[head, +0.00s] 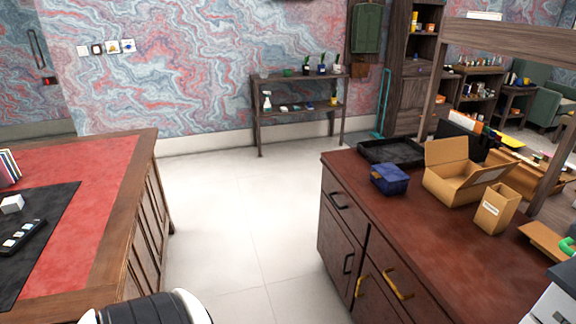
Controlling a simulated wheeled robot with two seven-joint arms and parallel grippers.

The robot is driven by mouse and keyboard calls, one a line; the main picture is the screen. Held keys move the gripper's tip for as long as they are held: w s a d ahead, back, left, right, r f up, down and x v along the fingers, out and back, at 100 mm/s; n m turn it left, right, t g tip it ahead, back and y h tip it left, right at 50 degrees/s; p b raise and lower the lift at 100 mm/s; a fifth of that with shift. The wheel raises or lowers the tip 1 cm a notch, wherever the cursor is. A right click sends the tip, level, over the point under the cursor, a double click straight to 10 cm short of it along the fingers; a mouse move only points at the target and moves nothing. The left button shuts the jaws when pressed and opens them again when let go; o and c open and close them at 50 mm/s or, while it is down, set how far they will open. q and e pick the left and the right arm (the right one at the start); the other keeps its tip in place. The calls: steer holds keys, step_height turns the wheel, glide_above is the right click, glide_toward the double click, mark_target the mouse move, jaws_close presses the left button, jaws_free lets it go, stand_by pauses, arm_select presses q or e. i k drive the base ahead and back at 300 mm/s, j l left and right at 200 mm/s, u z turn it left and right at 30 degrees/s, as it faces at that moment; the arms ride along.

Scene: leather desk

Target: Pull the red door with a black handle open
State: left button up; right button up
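A dark reddish-brown wooden cabinet (445,215) stands on the right in the head view. On its front, at the left, is a door (336,238) with a black handle (348,264); it looks closed, flush with the front. Above it is a drawer (341,193) with its own dark handle. Other fronts to the right carry gold-coloured handles (398,286). Neither of my grippers is in view, so nothing is seen touching the door.
Clear pale tiled floor (235,225) lies between the cabinet and a red-topped desk (95,175) on the left. A blue box (390,178), cardboard box (455,180) and black tray (385,152) sit on the cabinet. A shelf stand (300,108) is against the back wall.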

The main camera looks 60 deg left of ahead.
mark_target(343, 254)
steer(key=u, duration=1.35)
